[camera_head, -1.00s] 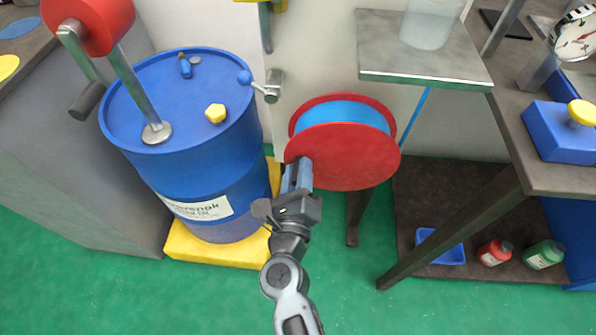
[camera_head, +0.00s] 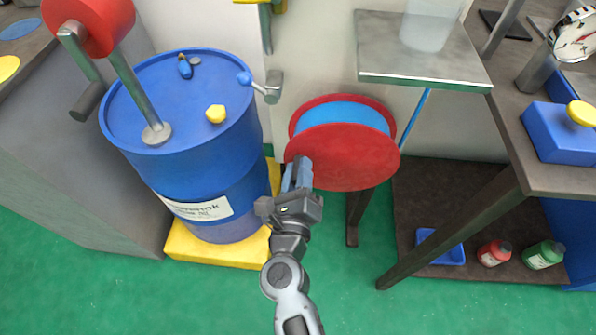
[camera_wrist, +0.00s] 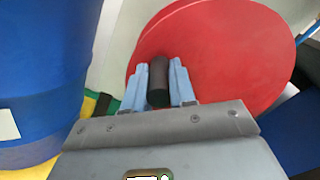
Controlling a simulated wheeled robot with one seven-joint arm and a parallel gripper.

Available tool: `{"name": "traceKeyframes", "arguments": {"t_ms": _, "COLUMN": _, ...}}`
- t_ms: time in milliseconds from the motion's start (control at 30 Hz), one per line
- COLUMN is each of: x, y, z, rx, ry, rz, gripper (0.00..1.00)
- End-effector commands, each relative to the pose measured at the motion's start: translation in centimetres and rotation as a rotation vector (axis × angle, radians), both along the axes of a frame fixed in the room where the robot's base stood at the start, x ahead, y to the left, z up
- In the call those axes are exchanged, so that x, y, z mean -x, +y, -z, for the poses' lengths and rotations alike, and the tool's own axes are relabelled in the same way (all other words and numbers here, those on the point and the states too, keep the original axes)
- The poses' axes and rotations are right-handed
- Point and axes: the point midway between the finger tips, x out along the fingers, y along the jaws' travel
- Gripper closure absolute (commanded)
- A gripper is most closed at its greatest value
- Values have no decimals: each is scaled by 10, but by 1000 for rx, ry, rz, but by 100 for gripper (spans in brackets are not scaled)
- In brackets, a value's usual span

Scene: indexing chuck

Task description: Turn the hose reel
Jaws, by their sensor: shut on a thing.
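The hose reel (camera_head: 342,157) has red round side plates and a blue hose (camera_head: 345,113) wound between them. It stands in the middle of the head view, in front of the pale wall. The reel's red face also fills the upper right of the wrist view (camera_wrist: 225,55). A black cylindrical handle (camera_wrist: 158,82) stands out from that face near its left edge. My gripper (camera_head: 298,172) is at the lower left of the reel. In the wrist view its blue fingers (camera_wrist: 158,85) are shut on the handle, one on each side. The handle is hidden in the head view.
A blue drum (camera_head: 190,180) on a yellow base (camera_head: 215,247) stands close on the left, with a valve lever (camera_head: 262,87) on the wall behind. A metal shelf (camera_head: 425,55) overhangs the reel at upper right. A table leg (camera_head: 450,240) slants down on the right. Green floor is clear in front.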

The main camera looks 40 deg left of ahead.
Motion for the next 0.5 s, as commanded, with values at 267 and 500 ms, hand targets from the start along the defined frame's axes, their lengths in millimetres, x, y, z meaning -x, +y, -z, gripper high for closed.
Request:
{"name": "traceKeyframes", "arguments": {"t_ms": 267, "x": -2, "y": -4, "z": -18, "rx": -177, "ry": 109, "rz": 0, "gripper": 100}}
{"name": "traceKeyframes", "arguments": {"t_ms": 500, "x": -7, "y": -11, "z": -37, "rx": -373, "ry": 226, "rz": 1, "gripper": 100}}
